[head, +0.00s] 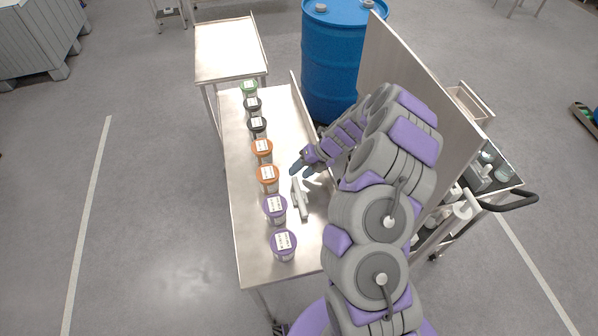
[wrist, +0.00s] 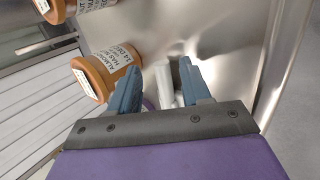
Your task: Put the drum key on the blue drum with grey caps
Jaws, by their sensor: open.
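The drum key (head: 300,200), a pale grey tool, lies lengthwise on the metal table (head: 240,180), to the right of the row of jars. The blue drum (head: 330,62) stands on the floor beyond the table, with grey caps on its top. My gripper (head: 301,171) is over the far end of the key, with its fingers apart. In the wrist view, part of the key (wrist: 164,84) shows between the open fingers (wrist: 159,70). The rest of it is hidden behind the gripper. I cannot tell whether the fingers touch it.
Several jars with green, dark, orange (head: 267,174) and purple (head: 284,241) lids line the table's left side. A tall panel (head: 410,75) rises right of the drum. A cart with bottles (head: 490,170) stands behind it. Another table (head: 228,50) is at the far end.

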